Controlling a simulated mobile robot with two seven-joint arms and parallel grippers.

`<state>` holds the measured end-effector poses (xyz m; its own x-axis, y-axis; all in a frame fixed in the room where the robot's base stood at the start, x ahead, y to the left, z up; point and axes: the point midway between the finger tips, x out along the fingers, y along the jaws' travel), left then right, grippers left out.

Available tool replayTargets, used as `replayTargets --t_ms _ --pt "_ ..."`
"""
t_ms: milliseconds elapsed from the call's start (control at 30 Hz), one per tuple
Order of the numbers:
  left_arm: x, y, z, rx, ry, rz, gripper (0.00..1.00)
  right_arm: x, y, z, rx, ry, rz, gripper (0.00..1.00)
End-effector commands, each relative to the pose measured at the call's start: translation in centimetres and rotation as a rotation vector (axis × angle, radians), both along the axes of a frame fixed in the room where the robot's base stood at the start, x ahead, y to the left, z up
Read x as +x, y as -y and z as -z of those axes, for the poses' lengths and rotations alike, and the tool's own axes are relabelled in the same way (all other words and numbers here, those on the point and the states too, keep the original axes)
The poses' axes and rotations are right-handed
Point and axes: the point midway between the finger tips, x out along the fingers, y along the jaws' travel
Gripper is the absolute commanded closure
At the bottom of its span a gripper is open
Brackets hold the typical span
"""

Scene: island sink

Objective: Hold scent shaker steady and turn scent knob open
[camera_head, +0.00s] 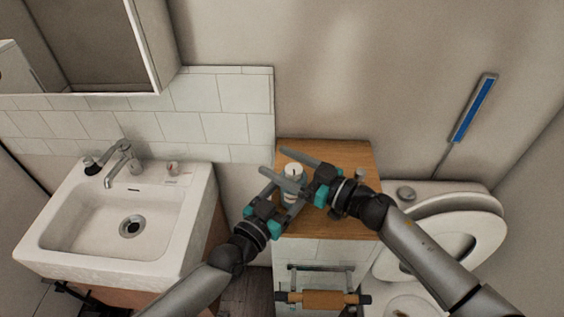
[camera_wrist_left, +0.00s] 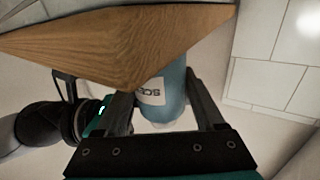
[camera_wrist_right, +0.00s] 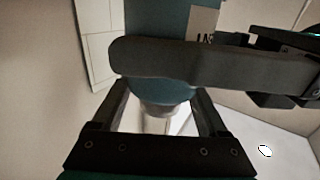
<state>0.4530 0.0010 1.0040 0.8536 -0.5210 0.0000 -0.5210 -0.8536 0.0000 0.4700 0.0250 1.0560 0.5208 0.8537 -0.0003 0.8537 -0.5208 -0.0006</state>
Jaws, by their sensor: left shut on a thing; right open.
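The scent shaker (camera_head: 294,170) is a small blue-teal bottle with a pale top, at the wooden cabinet top. Its blue body with a white label shows in the left wrist view (camera_wrist_left: 172,85). My left gripper (camera_head: 288,196) is shut on the body, one finger on each side. My right gripper (camera_head: 273,162) is open, its two fingers pointing left on either side of the shaker's top. In the right wrist view the pale knob (camera_wrist_right: 165,108) lies between the open fingers, and a dark left finger (camera_wrist_right: 210,65) crosses the bottle. Contact between the right fingers and the knob cannot be told.
The wooden cabinet top (camera_head: 345,155) lies under the grippers. A white sink (camera_head: 60,225) with a tap (camera_head: 122,160) is at the left. A toilet (camera_head: 465,235) is at the right. A rail with a brown roll (camera_head: 320,299) is on the cabinet's front.

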Motion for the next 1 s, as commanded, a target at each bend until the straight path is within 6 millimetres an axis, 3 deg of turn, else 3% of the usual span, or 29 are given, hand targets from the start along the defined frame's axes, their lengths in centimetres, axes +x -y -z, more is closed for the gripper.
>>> replayTargets --t_ms 67,700,1000 --pt "0.01 -0.02 0.01 0.0 0.0 0.0 0.94 -0.01 0.02 -0.01 0.0 0.0 0.0 0.28" --pt "0.0 -0.02 0.01 0.0 0.0 0.0 0.94 -0.02 0.06 0.0 -0.001 0.001 0.0 1.0" --pt "0.02 -0.03 0.0 0.0 0.0 0.0 0.94 -0.06 -0.04 0.05 -0.005 0.002 -0.047 1.0"
